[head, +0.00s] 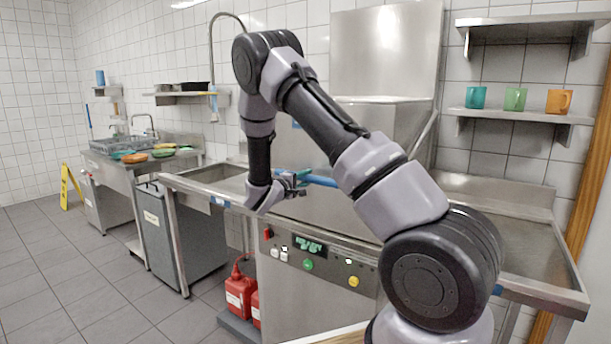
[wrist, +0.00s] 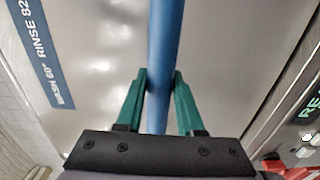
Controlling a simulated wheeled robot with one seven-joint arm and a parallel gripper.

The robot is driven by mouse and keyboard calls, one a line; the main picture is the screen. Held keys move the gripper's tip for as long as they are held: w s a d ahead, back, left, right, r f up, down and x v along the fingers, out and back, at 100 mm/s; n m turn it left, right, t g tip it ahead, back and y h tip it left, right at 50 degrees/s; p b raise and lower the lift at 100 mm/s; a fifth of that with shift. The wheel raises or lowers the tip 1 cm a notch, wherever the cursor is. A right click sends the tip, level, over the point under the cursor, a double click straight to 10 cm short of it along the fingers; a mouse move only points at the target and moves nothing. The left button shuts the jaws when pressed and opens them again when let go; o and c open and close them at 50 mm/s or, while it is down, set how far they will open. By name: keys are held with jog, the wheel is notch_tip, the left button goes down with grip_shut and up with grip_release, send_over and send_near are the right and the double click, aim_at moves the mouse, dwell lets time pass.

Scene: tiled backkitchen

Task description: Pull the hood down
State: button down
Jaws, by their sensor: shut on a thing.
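The steel hood (head: 385,120) of the dishwasher stands at the centre of the head view, partly hidden behind my arm. A blue handle bar (head: 321,180) runs across its front, just above the level of the counter. My gripper (head: 292,182) is at the left part of this bar. In the wrist view, the green fingers of my gripper (wrist: 160,82) are shut on the blue bar (wrist: 165,35), one on each side. The hood's steel front (wrist: 105,50) with a blue wash and rinse label lies behind the bar.
A control panel (head: 310,258) with a lit display and buttons lies below the hood. Steel counters flank it, with a sink (head: 205,172) at left. Cups stand on a shelf (head: 520,115) at right.

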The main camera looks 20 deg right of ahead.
jog(key=shift+s+d+f, duration=0.1)
jog(key=shift+s+f, duration=0.05)
jog(key=shift+f, duration=0.5)
jog(key=c, duration=0.6)
grip_release()
jog(key=shift+w+d+f, duration=0.1)
jog(key=shift+w, duration=0.1)
jog(key=shift+o, duration=0.2)
jog(key=shift+r, duration=0.2)
jog(key=shift+s+a, duration=0.15)
jog(key=shift+a, duration=0.25)
jog(key=v, duration=1)
jog(key=shift+s+r, duration=0.1)
jog(key=shift+d+r, duration=0.1)
